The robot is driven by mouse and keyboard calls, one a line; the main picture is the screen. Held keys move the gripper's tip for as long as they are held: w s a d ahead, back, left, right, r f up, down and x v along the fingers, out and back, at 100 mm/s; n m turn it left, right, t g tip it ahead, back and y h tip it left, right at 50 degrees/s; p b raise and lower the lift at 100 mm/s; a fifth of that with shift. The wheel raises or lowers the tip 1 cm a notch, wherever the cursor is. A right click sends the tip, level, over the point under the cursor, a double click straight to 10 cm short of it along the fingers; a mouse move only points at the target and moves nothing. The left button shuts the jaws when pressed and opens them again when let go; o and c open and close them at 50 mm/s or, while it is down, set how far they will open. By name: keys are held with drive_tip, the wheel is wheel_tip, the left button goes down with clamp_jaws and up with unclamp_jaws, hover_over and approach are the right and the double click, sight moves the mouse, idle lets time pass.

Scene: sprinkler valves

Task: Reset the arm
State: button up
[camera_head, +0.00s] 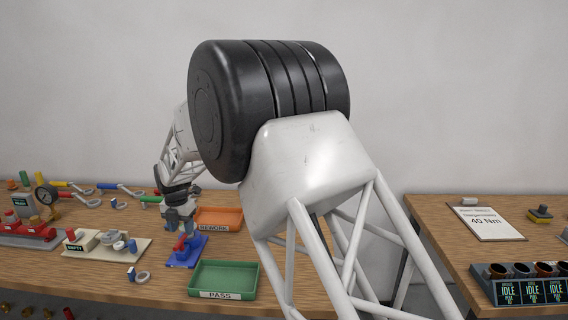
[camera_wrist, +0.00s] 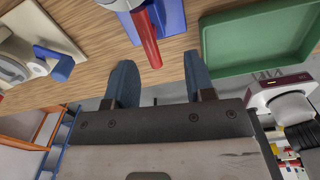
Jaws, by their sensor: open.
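My gripper (camera_head: 181,222) hangs above the wooden bench, over or just behind a blue fixture (camera_head: 189,254) with a red handle. In the wrist view my gripper (camera_wrist: 160,84) has its two blue-grey fingers spread wide, with nothing between them. The red handle (camera_wrist: 147,40) shows beyond the fingertips, apart from them. The blue fixture (camera_wrist: 165,17) is cut off at the top edge there. My own arm covers the middle of the head view.
A green PASS tray (camera_head: 224,293) stands right of the blue fixture, an orange REWORK tray (camera_head: 237,214) behind it. A cream EMPTY plate (camera_head: 126,256), gauge (camera_head: 46,194) and several coloured-handled valves are left. A clipboard (camera_head: 487,220) and socket rack (camera_head: 505,293) are on the right bench.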

drive_tip(key=s+d+r+m, duration=0.5)
drive_tip(key=d+r+m, duration=0.1)
drive_tip(key=d, duration=0.6)
drive_tip(key=s+d+r+m+t, duration=0.1)
drive_tip(key=s+d+r+m, duration=0.35)
drive_tip(key=d, duration=0.65)
drive_tip(key=s+d+r+m, duration=0.4)
drive_tip(key=d+r+m, duration=0.2)
drive_tip(key=d, duration=0.6)
drive_tip(key=s+d+f+m, duration=0.1)
drive_tip(key=s+d+m, duration=0.8)
drive_tip(key=s, duration=0.6)
drive_tip(key=s+d+f+m+t, duration=0.1)
drive_tip(key=s+d+f+m, duration=0.1)
drive_tip(key=s+d+m, duration=0.7)
drive_tip(key=s+d, duration=0.3)
drive_tip(key=s, duration=0.3)
drive_tip(key=shift+s+t, duration=0.2)
drive_tip(key=shift+t, duration=0.1)
